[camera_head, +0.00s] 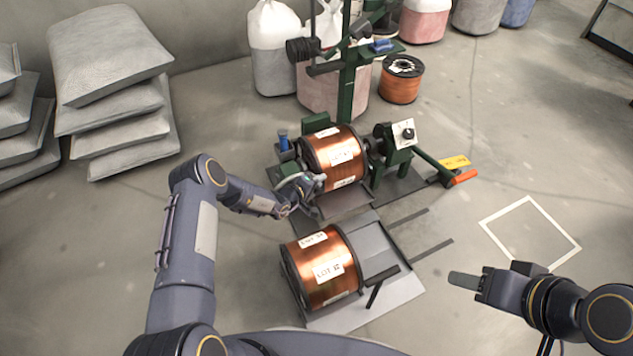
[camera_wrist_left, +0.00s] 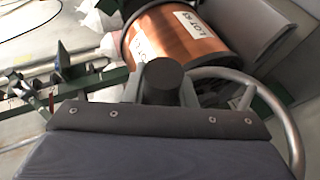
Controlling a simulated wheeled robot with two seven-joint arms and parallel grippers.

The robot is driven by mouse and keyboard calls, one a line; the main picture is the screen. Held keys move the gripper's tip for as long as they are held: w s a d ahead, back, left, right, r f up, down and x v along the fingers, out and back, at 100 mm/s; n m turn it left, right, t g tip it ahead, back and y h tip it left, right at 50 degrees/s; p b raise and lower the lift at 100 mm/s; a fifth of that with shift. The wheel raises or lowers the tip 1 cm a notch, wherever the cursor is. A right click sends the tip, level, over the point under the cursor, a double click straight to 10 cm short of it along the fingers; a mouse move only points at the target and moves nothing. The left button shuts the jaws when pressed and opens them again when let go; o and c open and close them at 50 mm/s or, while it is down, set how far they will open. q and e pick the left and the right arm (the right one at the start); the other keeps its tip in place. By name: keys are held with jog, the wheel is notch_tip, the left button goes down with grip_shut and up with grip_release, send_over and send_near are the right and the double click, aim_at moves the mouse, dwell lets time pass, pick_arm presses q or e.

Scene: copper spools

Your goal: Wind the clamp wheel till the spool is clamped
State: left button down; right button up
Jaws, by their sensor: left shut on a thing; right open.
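A copper spool (camera_head: 318,154) with dark flanges and white labels sits in the green winding stand. It also shows in the left wrist view (camera_wrist_left: 170,38), behind the clamp wheel. The clamp wheel (camera_head: 318,182) is a grey ring at the spool's left side, partly hidden by my left gripper; its rim curves on the right of the left wrist view (camera_wrist_left: 291,125). My left gripper (camera_head: 300,188) is shut on the wheel's dark round knob (camera_wrist_left: 163,76). I cannot tell whether the clamp touches the spool. My right gripper (camera_head: 468,281) is open, empty and clear of the stand.
A second copper spool (camera_head: 307,278) lies on a grey plate (camera_head: 372,312) in front of the stand. An orange-ended lever (camera_head: 463,178) sticks out at the right. A small spool (camera_head: 400,86) and bags stand behind. Stacked sacks (camera_head: 110,60) are at the left. The right floor is mostly clear.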

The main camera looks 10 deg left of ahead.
pick_arm(q)
jog(key=shift+s+a+f, duration=0.25)
jog(key=shift+s+f, duration=0.1)
jog(key=shift+f, duration=0.3)
jog(key=c, duration=1.2)
grip_release()
jog(key=shift+w+r, duration=0.1)
jog(key=shift+w+r, duration=0.1)
jog(key=shift+r, duration=0.05)
jog(key=shift+r, duration=0.15)
jog(key=p+v, duration=0.3)
jog(key=v, duration=0.4)
jog(key=shift+s, duration=0.35)
jog(key=shift+a+r, duration=0.1)
